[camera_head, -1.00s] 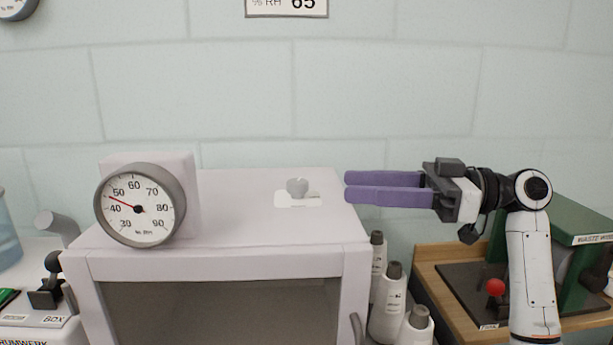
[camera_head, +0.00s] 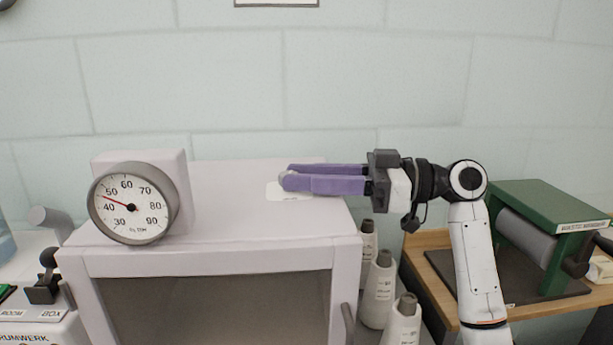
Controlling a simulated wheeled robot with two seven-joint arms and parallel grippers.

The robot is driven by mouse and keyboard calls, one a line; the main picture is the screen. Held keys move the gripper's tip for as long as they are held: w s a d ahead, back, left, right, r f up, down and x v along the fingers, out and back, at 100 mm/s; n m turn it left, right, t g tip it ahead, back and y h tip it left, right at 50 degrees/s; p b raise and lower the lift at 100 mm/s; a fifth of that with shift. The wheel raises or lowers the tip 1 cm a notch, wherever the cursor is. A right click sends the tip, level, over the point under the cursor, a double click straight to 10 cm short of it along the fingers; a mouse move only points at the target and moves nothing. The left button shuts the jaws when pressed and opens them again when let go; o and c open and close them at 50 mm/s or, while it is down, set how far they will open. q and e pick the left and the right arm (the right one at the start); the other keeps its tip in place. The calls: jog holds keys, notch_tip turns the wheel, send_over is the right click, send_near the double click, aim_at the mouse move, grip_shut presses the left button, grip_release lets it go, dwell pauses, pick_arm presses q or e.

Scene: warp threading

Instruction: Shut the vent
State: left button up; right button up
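The vent control appears to be a small grey knob (camera_head: 287,178) on a white plate (camera_head: 276,193), on top of the pale box (camera_head: 235,215). My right gripper (camera_head: 285,177) reaches in from the right, low over the box top. Its two purple fingers lie one behind the other, with their tips at the knob, one on the far side and one on the near side. The near finger hides much of the knob and plate. I cannot tell whether the fingers press on the knob. My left gripper is not in view.
A round humidity dial (camera_head: 133,203) stands at the box's front left, its needle a little above 40. Several white bottles (camera_head: 378,288) stand right of the box. A green press (camera_head: 550,225) sits on a wooden stand farther right. The box top between dial and knob is clear.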

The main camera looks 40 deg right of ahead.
jog(key=shift+c, duration=0.9)
jog(key=shift+w+d+f+n+g+y+b, duration=0.15)
jog(key=shift+f+n+g+y+b, duration=0.05)
jog(key=shift+n+g+y+b, duration=0.4)
jog(key=shift+w+n+g+b, duration=0.1)
jog(key=shift+n+g+b, duration=0.25)
jog(key=shift+g, duration=0.15)
jog(key=n+g+y, duration=0.2)
jog(key=shift+w+d+r+g, duration=0.1)
jog(key=shift+w+r+g, duration=0.1)
jog(key=shift+g, duration=0.2)
jog(key=shift+n+g+b, duration=0.3)
jog(key=shift+n+g, duration=0.05)
jog(key=shift+g, duration=0.25)
jog(key=o, duration=1)
jog(key=shift+o, duration=0.2)
jog(key=shift+d, duration=0.1)
